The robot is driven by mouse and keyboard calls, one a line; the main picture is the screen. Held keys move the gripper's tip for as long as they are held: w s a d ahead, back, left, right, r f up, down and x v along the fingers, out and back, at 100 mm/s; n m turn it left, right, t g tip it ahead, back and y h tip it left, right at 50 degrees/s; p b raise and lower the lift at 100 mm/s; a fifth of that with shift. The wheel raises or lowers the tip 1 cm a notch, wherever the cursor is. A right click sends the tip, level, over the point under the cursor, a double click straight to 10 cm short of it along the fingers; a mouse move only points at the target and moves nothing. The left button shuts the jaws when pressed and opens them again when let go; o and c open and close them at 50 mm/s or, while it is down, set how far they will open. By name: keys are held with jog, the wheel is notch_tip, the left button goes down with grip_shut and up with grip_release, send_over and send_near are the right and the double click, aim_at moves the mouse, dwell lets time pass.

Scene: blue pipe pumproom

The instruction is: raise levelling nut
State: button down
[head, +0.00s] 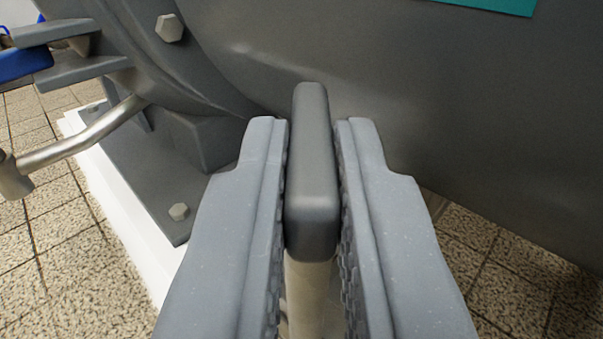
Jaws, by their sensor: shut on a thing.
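My gripper (314,135) is in the lower middle of the head view, with its two grey ridged jaws shut on the sides of a dark grey rounded bar (311,165). A pale shaft (308,290) continues from the bar's near end down between the jaws. The bar's far end stands out a little past the fingertips, in front of the large grey machine casing. I cannot tell which part is the levelling nut.
The large grey casing (440,110) fills the right and upper middle. A second hexagonal head (170,28) is on its flange. A bent metal rod (85,135) and a blue part (25,63) are at left. A white plinth edge (130,230) and tiled floor (50,240) lie below.

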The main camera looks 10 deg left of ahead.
jog(key=shift+w+a+f+m+g+h+b, duration=0.2)
jog(key=shift+m+g+h+b, duration=0.55)
jog(key=shift+m+h, duration=1.3)
jog(key=shift+s+a+r+m+g+h+b, duration=0.25)
jog(key=shift+m+g+h+b, duration=0.75)
jog(key=shift+h, duration=1.75)
jog(key=shift+w+a+f+m+g+h+b, duration=0.25)
jog(key=shift+m+g+h, duration=0.3)
jog(key=shift+m+h, duration=1.65)
jog(key=shift+a+r+h, duration=0.1)
jog(key=shift+h, duration=0.4)
jog(key=c, duration=1.3)
grip_release()
jog(key=shift+a, duration=0.1)
